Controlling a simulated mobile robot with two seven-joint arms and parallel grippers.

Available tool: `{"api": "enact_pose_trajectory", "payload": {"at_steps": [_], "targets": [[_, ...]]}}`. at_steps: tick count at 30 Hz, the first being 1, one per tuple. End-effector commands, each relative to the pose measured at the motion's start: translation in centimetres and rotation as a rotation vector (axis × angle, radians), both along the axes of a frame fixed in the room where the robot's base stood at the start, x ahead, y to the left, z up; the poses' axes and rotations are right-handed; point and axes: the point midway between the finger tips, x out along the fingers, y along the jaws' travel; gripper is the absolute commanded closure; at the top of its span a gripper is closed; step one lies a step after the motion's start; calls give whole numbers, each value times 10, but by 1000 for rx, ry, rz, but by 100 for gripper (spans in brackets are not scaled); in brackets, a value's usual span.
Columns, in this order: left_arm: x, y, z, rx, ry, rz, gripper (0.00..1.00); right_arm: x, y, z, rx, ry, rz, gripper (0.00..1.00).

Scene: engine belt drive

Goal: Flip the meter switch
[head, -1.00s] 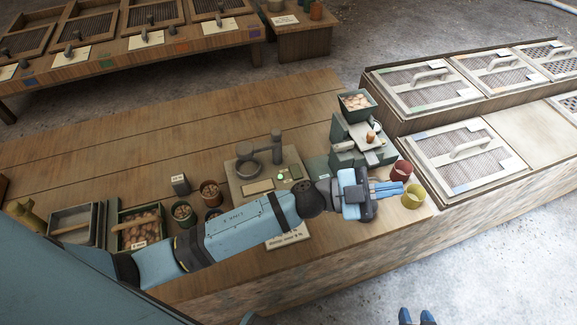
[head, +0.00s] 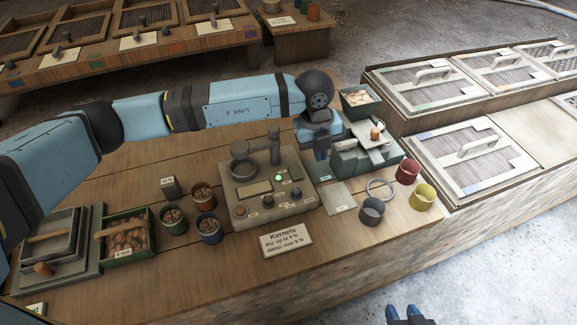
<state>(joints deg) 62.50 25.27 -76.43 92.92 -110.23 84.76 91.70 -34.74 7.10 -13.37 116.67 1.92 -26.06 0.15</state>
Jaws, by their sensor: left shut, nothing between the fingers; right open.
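The meter (head: 268,207) is a grey box on the wooden bench. It has a round cup on a post, a pale display, a lit green lamp (head: 279,178) and small dark knobs (head: 297,191); which one is the switch is too small to tell. My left gripper (head: 321,158) points down just right of the meter's back corner, shut and empty, apart from the knobs. My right gripper (head: 403,316) shows only its blue tips at the bottom edge, open, off the bench's front.
A Kernels sign (head: 284,240) lies before the meter. Small pots of nuts (head: 202,195) stand left of it. A green-grey device (head: 362,150) stands right, close to my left gripper. Red (head: 408,171), yellow (head: 422,196) and grey (head: 371,211) cups stand at the bench's right end.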

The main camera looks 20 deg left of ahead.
Motion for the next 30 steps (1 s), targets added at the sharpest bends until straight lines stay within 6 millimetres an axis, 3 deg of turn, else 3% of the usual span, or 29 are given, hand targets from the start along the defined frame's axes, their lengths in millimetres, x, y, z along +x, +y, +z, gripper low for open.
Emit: {"api": "enact_pose_trajectory", "payload": {"at_steps": [3, 7, 20, 26, 30], "targets": [[24, 27, 8, 131, -73, 65, 100, 1, 1, -6, 2, 1, 0, 57], [35, 42, 15, 205, -114, 108, 100, 1, 1, -8, 3, 2, -1, 57], [39, 46, 16, 223, -125, 120, 100, 1, 1, -7, 4, 2, -1, 57], [40, 48, -4, 223, -121, 120, 100, 0, 1, -6, 3, 3, -1, 57], [43, 50, -32, 224, -121, 120, 100, 0, 1, -5, 2, 3, -1, 57]]}}
